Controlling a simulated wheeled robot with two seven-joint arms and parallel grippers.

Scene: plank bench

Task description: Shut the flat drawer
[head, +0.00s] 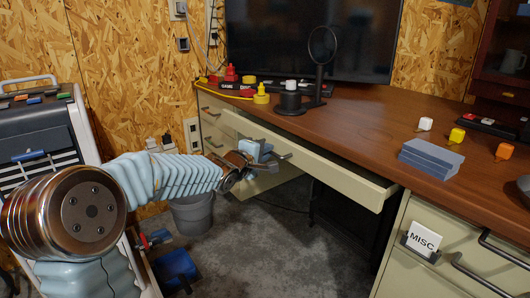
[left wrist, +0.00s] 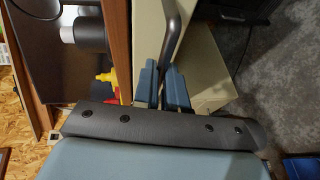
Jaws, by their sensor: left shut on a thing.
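The flat drawer (head: 335,173) is the wide, shallow cream drawer under the wooden desk top. It stands pulled out, with a dark gap showing behind its front panel. Its dark bar handle (head: 279,156) is on the front. My left gripper (head: 260,152) is at that handle, shut on it. In the left wrist view the blue fingers (left wrist: 163,85) close around the grey handle bar (left wrist: 172,32), beside the cream drawer front (left wrist: 208,62). The fingers hide part of the handle. My right gripper is in neither view.
A cream cabinet with a MISC label (head: 422,241) stands at right. A grey bin (head: 193,215) is on the carpet.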

